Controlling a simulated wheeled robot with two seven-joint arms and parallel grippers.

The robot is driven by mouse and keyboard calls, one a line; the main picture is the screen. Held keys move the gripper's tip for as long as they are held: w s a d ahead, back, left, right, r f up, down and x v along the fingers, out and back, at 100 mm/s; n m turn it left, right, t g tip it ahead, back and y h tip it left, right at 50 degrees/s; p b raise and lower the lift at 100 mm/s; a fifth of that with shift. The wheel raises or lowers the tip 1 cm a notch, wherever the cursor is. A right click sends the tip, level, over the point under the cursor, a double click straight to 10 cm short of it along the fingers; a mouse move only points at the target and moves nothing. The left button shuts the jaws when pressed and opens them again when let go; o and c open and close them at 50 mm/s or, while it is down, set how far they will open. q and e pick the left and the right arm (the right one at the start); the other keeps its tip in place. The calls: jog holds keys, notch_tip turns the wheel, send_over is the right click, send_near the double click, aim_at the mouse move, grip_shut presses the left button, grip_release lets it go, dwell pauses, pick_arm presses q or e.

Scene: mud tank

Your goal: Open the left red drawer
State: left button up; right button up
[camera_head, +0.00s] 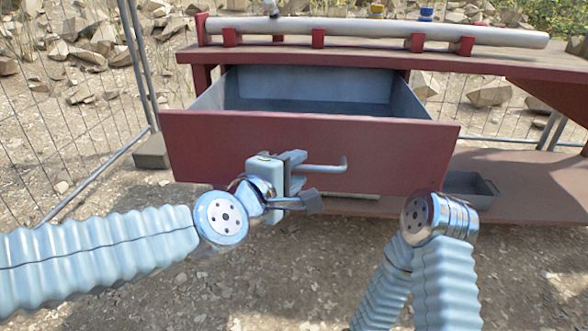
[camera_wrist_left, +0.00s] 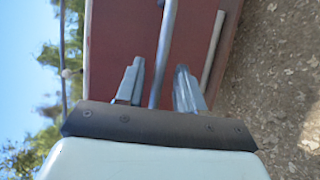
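The red drawer (camera_head: 390,150) stands pulled out from under the red table, and its grey inside shows empty from above. Its front also shows in the left wrist view (camera_wrist_left: 125,45). A grey bar handle (camera_head: 325,168) sits on the drawer front. My left gripper (camera_head: 297,172) is at the left part of this handle. In the left wrist view, the handle bar (camera_wrist_left: 163,55) runs between the two fingers of my left gripper (camera_wrist_left: 158,88), with a visible gap on both sides. The fingers are apart. My right arm shows at the lower right, but its gripper fingers are not visible.
The red tabletop (camera_head: 480,62) carries a long light pipe (camera_head: 380,33) on red brackets. A grey tray (camera_head: 470,188) lies on the low red shelf (camera_head: 530,175) at the right. A wire fence (camera_head: 65,110) stands at the left. Gravel ground lies in front of the drawer.

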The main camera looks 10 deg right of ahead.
pick_arm(q)
jog(key=p+v, duration=0.3)
jog(key=v, duration=1)
jog(key=shift+s+a, duration=0.2)
jog(key=shift+s, duration=0.15)
